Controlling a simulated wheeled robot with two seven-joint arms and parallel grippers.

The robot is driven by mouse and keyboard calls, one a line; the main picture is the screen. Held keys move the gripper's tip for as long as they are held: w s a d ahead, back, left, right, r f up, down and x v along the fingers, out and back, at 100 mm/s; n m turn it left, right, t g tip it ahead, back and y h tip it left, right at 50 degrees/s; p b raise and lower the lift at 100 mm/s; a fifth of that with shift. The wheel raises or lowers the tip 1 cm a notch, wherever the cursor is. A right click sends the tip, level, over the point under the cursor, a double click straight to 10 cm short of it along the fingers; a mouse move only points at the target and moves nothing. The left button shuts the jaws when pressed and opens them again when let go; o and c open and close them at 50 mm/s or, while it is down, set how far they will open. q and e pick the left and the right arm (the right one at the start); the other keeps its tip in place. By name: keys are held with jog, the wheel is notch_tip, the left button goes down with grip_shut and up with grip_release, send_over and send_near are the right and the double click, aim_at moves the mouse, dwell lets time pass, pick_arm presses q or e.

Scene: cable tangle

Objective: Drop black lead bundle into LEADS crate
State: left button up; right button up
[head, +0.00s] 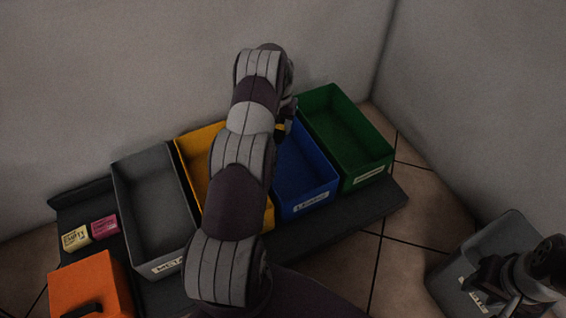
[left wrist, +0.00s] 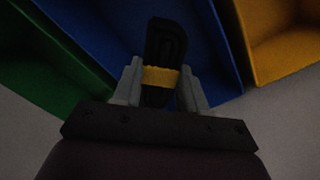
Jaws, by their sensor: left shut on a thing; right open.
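The black lead bundle (left wrist: 162,45) has a yellow band around it and shows in the left wrist view. My left gripper (left wrist: 160,85) is shut on it, with one finger on each side. In that view the bundle is over the blue LEADS crate (left wrist: 90,25). In the head view my left arm hides most of the gripper (head: 283,122) and bundle, and part of the blue LEADS crate (head: 305,170). The crate's visible floor looks empty. My right gripper (head: 497,288) is at the lower right, open and apart from the crates.
A green crate (head: 345,135) stands right of the blue one. A yellow crate (head: 200,140) and a grey crate (head: 155,200) stand left. Two small blocks, yellow (head: 75,238) and pink (head: 105,226), lie beside an orange box (head: 90,275). A grey bin (head: 455,285) stands lower right.

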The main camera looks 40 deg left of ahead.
pick_arm(q)
jog(key=shift+s+a+f, duration=0.1)
jog(key=shift+a+f, duration=0.3)
jog(key=shift+f, duration=0.05)
jog(key=shift+a+f+b, duration=0.1)
jog(key=shift+f+b, duration=0.25)
notch_tip(320, 180, down, 5)
jog(key=b, duration=0.4)
jog(key=shift+b, duration=0.3)
jog(key=o, duration=1.2)
notch_tip(320, 180, up, 13)
jog(key=p, duration=0.7)
jog(key=shift+s+f, duration=0.1)
jog(key=shift+f, duration=0.1)
